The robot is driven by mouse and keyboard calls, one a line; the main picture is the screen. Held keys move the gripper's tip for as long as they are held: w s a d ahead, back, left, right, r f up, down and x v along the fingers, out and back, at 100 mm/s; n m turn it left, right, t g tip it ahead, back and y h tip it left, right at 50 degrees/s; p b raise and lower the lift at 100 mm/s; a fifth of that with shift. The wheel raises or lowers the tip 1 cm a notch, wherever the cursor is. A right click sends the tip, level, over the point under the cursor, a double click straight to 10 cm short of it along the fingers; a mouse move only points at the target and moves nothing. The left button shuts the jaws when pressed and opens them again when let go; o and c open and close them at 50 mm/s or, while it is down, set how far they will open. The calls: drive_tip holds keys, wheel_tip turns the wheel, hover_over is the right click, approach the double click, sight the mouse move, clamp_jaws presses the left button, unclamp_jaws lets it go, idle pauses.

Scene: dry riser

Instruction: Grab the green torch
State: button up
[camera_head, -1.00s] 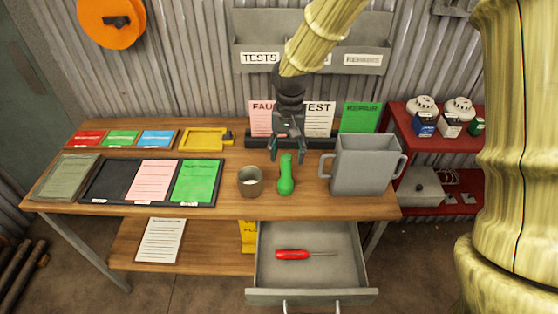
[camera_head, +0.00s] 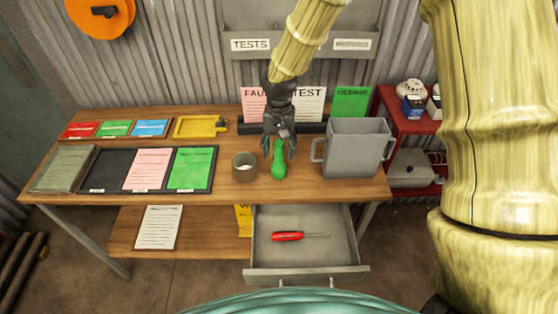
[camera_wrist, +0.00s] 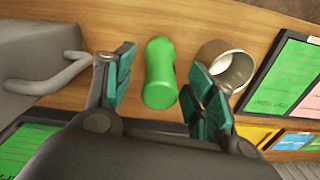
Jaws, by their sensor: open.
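My gripper (camera_head: 279,152) is open just above and behind the torch in the head view, with fingers spread. In the wrist view the torch (camera_wrist: 159,73) shows beyond and between the open fingers of my gripper (camera_wrist: 160,88). No finger clearly touches it, and I cannot tell the exact height gap.
The grey cup (camera_head: 244,167) is close on the torch's left. The grey container (camera_head: 355,148) is on its right. An open drawer (camera_head: 305,273) with a red screwdriver (camera_head: 288,236) juts out below. Trays of coloured papers (camera_head: 110,170) cover the left of the bench.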

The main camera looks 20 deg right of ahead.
sight(279, 156)
drive_tip(key=shift+w+f+p, duration=0.2)
drive_tip(key=shift+f+p, duration=0.65)
drive_tip(key=shift+f, duration=1.3)
drive_tip(key=c, duration=1.2)
